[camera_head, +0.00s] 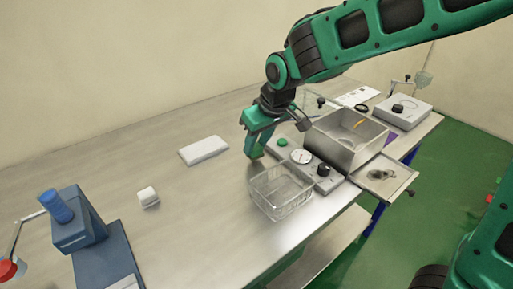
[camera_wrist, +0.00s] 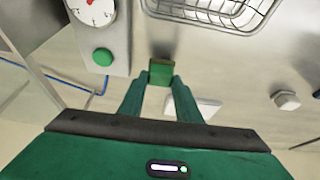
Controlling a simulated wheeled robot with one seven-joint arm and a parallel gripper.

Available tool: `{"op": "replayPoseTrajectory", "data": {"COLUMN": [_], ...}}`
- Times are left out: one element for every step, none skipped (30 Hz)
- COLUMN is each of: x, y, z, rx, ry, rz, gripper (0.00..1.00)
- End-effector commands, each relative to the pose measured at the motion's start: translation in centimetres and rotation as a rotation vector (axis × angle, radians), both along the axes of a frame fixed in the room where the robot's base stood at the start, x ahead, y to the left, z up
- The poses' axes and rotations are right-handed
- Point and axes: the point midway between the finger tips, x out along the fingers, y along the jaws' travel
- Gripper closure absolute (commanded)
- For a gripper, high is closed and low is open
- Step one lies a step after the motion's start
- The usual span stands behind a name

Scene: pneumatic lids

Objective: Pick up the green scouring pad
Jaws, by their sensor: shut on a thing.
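The green scouring pad (camera_wrist: 161,73) is a small green block with a brownish top edge. In the wrist view it sits between the fingertips of my gripper (camera_wrist: 160,82), which is shut on it. In the head view my gripper (camera_head: 254,151) points down at the worktop, behind the wire basket and left of the green button. There the pad is hard to tell from the green fingers. I cannot tell whether the pad touches the worktop.
The wire basket (camera_head: 281,191) stands close in front of my gripper. A panel with a gauge (camera_head: 301,156), green button (camera_head: 282,142) and metal chamber (camera_head: 346,140) is to the right. A white slab (camera_head: 204,150) lies left; a blue device (camera_head: 77,220) stands further left.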

Motion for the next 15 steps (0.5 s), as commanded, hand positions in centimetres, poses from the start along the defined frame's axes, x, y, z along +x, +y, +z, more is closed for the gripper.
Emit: {"op": "replayPoseTrajectory", "data": {"x": [0.1, 0.1, 0.2, 0.0, -0.5, -1.0, -1.4, -1.7, -2.2, -2.6, -2.9, -3.4, -3.7, -4.1, -4.4], "y": [0.0, 0.0, 0.0, 0.1, 0.9, 1.6, 2.2, 2.8, 3.5, 4.0, 4.6, 5.3, 5.7, 6.2, 6.8], "z": [0.9, 1.5, 2.3, 2.8, 3.0, 3.5, 4.0, 4.4, 4.9, 5.2, 5.7, 6.2, 6.5, 6.8, 7.2], "rx": [0.004, 0.004, 0.004, 0.003, 0.003, 0.003, 0.003, 0.003, 0.003, 0.002, 0.003, 0.002, 0.002, 0.003, 0.002], "ry": [-0.005, -0.005, -0.006, -0.004, -0.003, -0.004, -0.003, -0.004, -0.003, -0.002, -0.003, -0.003, -0.002, -0.003, -0.002], "rz": [-0.001, -0.001, -0.002, -0.001, 0.004, 0.005, 0.004, 0.004, 0.004, 0.002, 0.004, 0.003, 0.002, 0.004, 0.002], "gripper": [0.92, 0.92, 0.92, 0.92, 0.92, 0.92, 0.92, 0.92, 0.92, 0.92, 0.92, 0.92, 0.92, 0.92, 0.92]}}
